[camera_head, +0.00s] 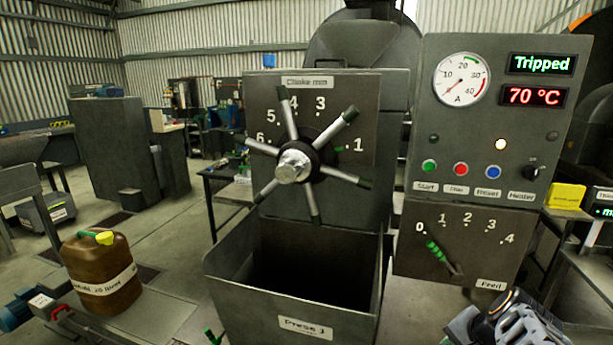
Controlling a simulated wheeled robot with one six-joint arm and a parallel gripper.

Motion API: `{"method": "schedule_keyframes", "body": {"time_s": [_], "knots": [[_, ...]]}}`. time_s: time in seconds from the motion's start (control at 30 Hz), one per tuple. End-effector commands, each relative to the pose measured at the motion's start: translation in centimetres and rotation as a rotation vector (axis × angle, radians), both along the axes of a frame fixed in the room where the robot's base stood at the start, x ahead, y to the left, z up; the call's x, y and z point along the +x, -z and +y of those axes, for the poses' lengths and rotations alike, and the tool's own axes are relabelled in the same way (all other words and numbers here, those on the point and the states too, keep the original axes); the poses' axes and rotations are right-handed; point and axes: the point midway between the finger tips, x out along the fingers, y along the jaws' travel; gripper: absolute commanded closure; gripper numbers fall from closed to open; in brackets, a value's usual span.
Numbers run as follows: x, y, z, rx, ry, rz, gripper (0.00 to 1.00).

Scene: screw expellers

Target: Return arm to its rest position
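My gripper (505,325) shows at the bottom right edge, in front of and below the feed panel, and is partly cut off by the frame. Its fingertips cannot be made out, so I cannot tell whether it is open or shut. No object shows in it. It looks apart from the control panel (455,150) above and from the feed lever (446,259), whose green handle points up-left toward 0.
The choke handwheel (293,166) with several spokes juts out left of the panel. Below it is an open hopper labelled Press 1 (305,327). The display (541,64) reads Tripped, 70 °C. A brown jerrycan (101,277) stands at lower left.

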Motion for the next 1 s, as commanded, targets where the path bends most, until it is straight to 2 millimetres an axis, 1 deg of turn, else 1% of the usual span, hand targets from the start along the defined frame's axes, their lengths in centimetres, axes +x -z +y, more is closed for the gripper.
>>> {"method": "schedule_keyframes", "body": {"time_s": [0.03, 0.2, 0.23, 0.33, 0.4, 0.5, 0.6, 0.7, 1.0], "knots": [[-0.1, -0.5, 1.9, -0.061, -0.138, 0.034, 0.66], [-0.8, -1.2, 7.3, -0.286, -0.599, 0.124, 0.66], [-0.9, -1.4, 8.1, -0.318, -0.665, 0.130, 0.66], [-1.1, -2.1, 10.7, -0.393, -0.825, 0.127, 0.66], [-1.1, -2.6, 12.3, -0.419, -0.901, 0.111, 0.66], [-1.0, -3.2, 14.3, -0.433, -0.972, 0.080, 0.66], [-1.0, -3.6, 15.5, -0.440, -1.013, 0.061, 0.66], [-1.0, -3.7, 16.0, -0.442, -1.033, 0.055, 0.66], [-1.0, -3.6, 16.1, -0.440, -1.035, 0.054, 0.66]]}}
